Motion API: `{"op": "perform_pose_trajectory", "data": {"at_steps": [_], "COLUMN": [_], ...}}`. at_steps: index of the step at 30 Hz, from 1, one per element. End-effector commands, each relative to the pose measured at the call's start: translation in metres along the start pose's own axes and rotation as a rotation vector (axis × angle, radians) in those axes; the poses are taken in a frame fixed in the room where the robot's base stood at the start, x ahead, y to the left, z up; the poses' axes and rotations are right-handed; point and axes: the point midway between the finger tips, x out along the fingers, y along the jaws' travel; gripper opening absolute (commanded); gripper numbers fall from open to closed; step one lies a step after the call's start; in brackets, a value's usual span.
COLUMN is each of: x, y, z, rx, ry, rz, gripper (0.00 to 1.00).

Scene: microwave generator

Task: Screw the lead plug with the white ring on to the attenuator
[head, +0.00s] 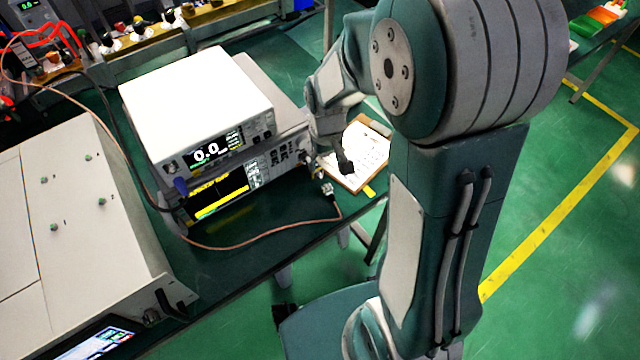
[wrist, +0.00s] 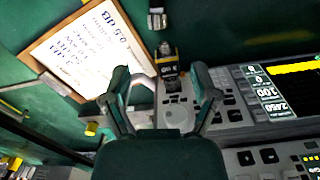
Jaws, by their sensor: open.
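A lead plug (head: 328,189) on the end of an orange-pink lead (head: 275,234) is beside the lower instrument's right front corner. A metal connector that looks like this plug shows at the top of the wrist view (wrist: 157,16); I cannot make out a white ring. What looks like the attenuator (wrist: 168,68), a small dark and metal piece with a yellow band, sticks out from the instrument front. My gripper (wrist: 160,74) is open and empty, its fingers either side of the attenuator in that view, not visibly touching it. In the head view, my gripper (head: 345,161) is partly hidden by my arm.
A white instrument (head: 195,100) stands on a lower one (head: 222,196) with a lit screen. A framed paper board (head: 365,155) lies to their right, close to my gripper. A large pale cabinet (head: 75,230) fills the left. Green floor is clear at right.

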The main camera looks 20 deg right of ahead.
Motion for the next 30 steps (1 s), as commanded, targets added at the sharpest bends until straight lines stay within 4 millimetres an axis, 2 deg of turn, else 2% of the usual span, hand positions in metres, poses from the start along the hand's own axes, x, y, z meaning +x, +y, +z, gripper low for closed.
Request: {"op": "perform_pose_trajectory", "data": {"at_steps": [6,14,21,25,30], "x": [0.035,0.059,0.095,0.105,0.106], "y": [-0.001,-0.006,-0.006,-0.004,-0.005], "z": [0.001,0.0,0.003,0.003,0.002], "rx": [0.002,0.0,0.001,0.003,0.002], "ry": [-0.008,-0.005,-0.006,-0.003,-0.002], "rz": [0.0,0.006,0.005,0.003,0.005], "gripper": [0.77,0.77,0.77,0.77,0.77]}}
